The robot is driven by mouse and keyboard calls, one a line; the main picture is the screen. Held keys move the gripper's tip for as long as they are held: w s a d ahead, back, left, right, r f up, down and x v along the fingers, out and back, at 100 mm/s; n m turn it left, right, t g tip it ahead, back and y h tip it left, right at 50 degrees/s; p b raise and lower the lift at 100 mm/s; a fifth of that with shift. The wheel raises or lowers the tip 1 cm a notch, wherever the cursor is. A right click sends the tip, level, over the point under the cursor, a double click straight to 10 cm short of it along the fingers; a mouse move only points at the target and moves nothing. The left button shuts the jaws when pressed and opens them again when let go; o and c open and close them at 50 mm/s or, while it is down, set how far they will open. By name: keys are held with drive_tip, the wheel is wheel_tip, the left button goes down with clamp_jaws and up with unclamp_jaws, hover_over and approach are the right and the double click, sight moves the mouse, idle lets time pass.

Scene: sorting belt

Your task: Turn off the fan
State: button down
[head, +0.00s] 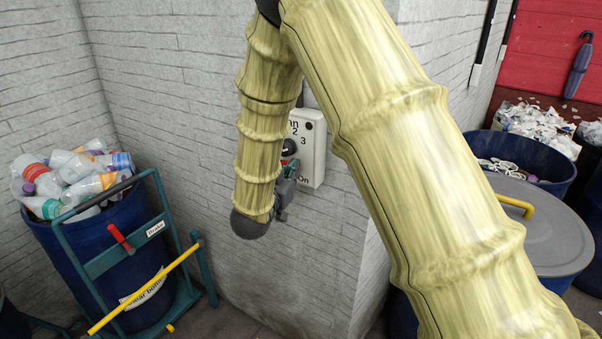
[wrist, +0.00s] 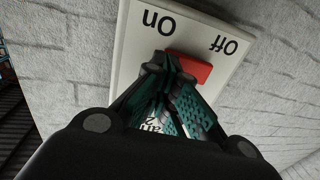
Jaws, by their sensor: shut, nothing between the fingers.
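A red switch (wrist: 197,69) sits by these labels. My gripper (head: 292,168) is shut and empty in front of the box. In the wrist view the shut fingertips (wrist: 168,66) overlap the switch's left part, on the "On" side. I cannot tell whether they touch it or which way it is set. My arm hides part of the box.
A blue barrel of plastic bottles (head: 140,232) stands in a teal trolley (head: 164,185) at left, with a yellow bar (head: 150,287). At right are a lidded blue barrel (head: 560,255) and open bins of scrap (head: 540,150). The wall corner lies just right of the box.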

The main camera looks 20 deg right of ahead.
drive_tip(key=shift+a, duration=0.1)
drive_tip(key=s+d+b+v, duration=0.1)
drive_tip(key=b+v, duration=0.3)
drive_tip(key=v, duration=0.9)
drive_tip(key=shift+s+a, duration=0.25)
drive_tip(key=shift+a, duration=0.1)
drive_tip(key=shift+r, duration=0.1)
drive_tip(key=s+d+f+n+g+y, duration=0.1)
drive_tip(key=s+f+n+y, duration=0.15)
drive_tip(key=f, duration=0.85)
drive_tip(key=s+d+f+n+g+y, duration=0.15)
drive_tip(key=s+f+y, duration=0.25)
drive_tip(key=f, duration=0.8)
drive_tip(key=s+f+n+g+y, duration=0.2)
drive_tip(key=s+f+y, duration=0.15)
drive_tip(key=f, duration=0.75)
drive_tip(key=s+f+n+g+y, duration=0.1)
drive_tip(key=s+f+g, duration=0.1)
drive_tip(key=s+f, duration=0.3)
drive_tip(key=s+d+f+n+g+y, duration=0.1)
drive_tip(key=s+f+g, duration=0.2)
drive_tip(key=s, duration=1)
drive_tip(key=s+d+f+g+y, duration=0.1)
drive_tip(key=s+f+g, duration=0.2)
drive_tip(key=s+f, duration=0.4)
drive_tip(key=s, duration=0.3)
drive_tip(key=shift+f+n+b, duration=0.3)
drive_tip(key=shift+f+n, duration=0.05)
drive_tip(key=shift+n, duration=0.05)
drive_tip(key=shift+d, duration=0.15)
